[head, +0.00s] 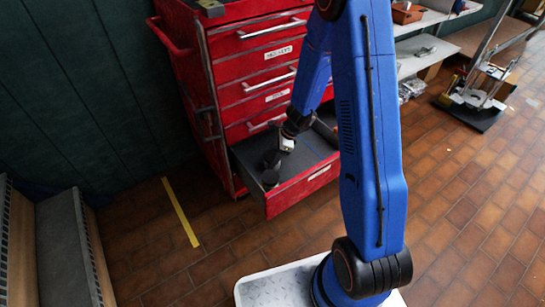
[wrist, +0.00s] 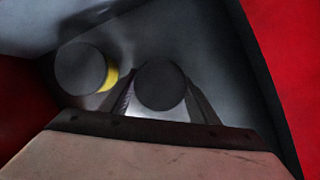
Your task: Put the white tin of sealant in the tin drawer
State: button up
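The tin drawer (head: 290,199) is the open bottom drawer of the red cabinet. My gripper (wrist: 160,88) reaches down inside it. In the wrist view its two dark fingers lie along both sides of a tin (wrist: 161,84) with a dark round lid, and appear to touch it. A pale surface shows below that lid, so it seems to be the white tin; its body is mostly hidden. A second dark-lidded tin (wrist: 80,69) with a yellow side stands to its left, apart from it. In the head view a dark round lid (head: 270,178) shows near the gripper.
The red cabinet (head: 245,75) has several shut drawers with handles above the open one. The drawer walls stand close around my gripper. A yellow strip (head: 181,212) lies on the brick floor to the left. Shelves (head: 425,55) stand at the back right.

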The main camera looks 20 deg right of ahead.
jog(key=o, duration=0.3)
jog(key=shift+o, duration=0.2)
jog(key=shift+r, duration=0.1)
